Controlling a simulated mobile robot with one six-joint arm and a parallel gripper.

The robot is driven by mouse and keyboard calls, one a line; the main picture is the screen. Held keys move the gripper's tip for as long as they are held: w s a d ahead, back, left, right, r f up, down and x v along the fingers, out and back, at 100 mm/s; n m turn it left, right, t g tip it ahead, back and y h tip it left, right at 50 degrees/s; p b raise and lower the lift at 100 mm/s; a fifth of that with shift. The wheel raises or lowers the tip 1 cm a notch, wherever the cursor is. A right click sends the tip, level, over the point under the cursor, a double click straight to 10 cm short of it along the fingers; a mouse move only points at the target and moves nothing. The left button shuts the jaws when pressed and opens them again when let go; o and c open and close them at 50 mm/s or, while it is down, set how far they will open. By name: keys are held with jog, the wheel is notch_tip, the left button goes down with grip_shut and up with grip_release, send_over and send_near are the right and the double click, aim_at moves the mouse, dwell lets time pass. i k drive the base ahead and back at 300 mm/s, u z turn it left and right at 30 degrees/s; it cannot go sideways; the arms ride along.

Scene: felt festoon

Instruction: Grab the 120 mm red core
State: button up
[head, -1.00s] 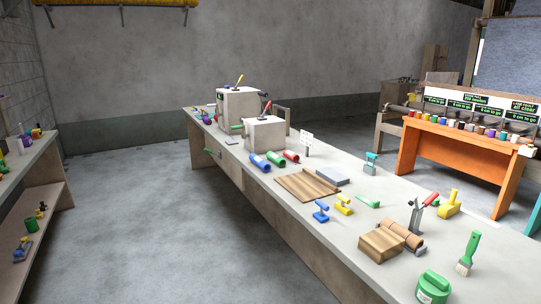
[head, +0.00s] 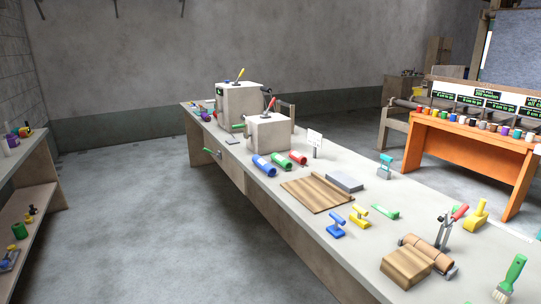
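A red core (head: 297,158), a short cylinder, lies on the long grey workbench (head: 345,255). It is the rightmost of three cylinders lying in a row, to the right of a green one (head: 281,160) and a blue one (head: 264,166). No size marking on it can be read. It lies just in front of a pale box-shaped machine (head: 268,134) with a red lever. My gripper is not in view.
A wooden board (head: 317,194), a grey block (head: 345,181) and a small white sign (head: 314,139) are near the cores. Stamps, a roller and a brush (head: 511,275) are at the bench's near end. Open floor (head: 150,220) is left of the bench.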

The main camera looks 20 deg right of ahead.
aim_at(299, 158)
jog(key=i, duration=0.8)
jog(key=z, duration=0.6)
jog(key=i, duration=0.45)
jog(key=z, duration=0.2)
